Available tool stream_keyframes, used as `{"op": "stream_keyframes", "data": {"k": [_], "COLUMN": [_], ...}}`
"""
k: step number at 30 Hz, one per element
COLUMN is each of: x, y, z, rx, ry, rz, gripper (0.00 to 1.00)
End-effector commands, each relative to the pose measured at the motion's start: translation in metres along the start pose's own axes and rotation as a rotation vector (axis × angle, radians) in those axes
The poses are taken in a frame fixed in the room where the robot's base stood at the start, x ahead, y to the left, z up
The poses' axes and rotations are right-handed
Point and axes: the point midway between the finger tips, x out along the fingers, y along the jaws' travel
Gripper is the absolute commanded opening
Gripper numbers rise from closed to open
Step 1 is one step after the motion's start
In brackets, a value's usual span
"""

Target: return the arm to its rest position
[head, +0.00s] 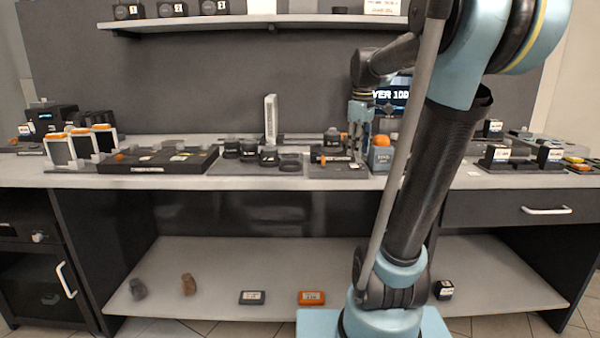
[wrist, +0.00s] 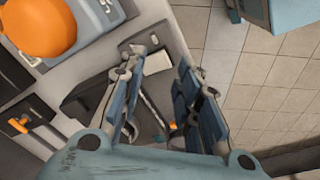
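My arm stands at the right of centre in the head view and reaches over the workbench (head: 225,181). My gripper (head: 357,150) hangs fingers-down over the bench, just left of an orange ball (head: 382,141) on a blue-grey box (head: 381,160). In the wrist view, my gripper (wrist: 158,70) has its two blue fingers apart, with nothing held between them. The orange ball also shows at the upper left of the wrist view (wrist: 42,24). The head view does not show clearly how high the fingertips are above the bench.
A dark device (head: 335,163) lies below and left of my gripper. A black tray (head: 160,158), dark round parts (head: 268,156) and a white upright piece (head: 270,118) stand farther left. A shelf (head: 260,20) runs above. A screen (head: 390,97) is behind my arm.

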Motion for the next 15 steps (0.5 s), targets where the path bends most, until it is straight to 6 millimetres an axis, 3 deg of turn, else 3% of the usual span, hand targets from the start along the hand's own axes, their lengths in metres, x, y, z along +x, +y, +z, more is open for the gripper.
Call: {"op": "stream_keyframes", "data": {"k": [3,15], "x": [0.02,0.101], "y": [-0.029,-0.115], "z": [0.025,0.096], "rx": [0.108,0.479], "ry": [0.009,0.049], "rz": [0.01,0.037], "gripper": [0.3,0.3]}}
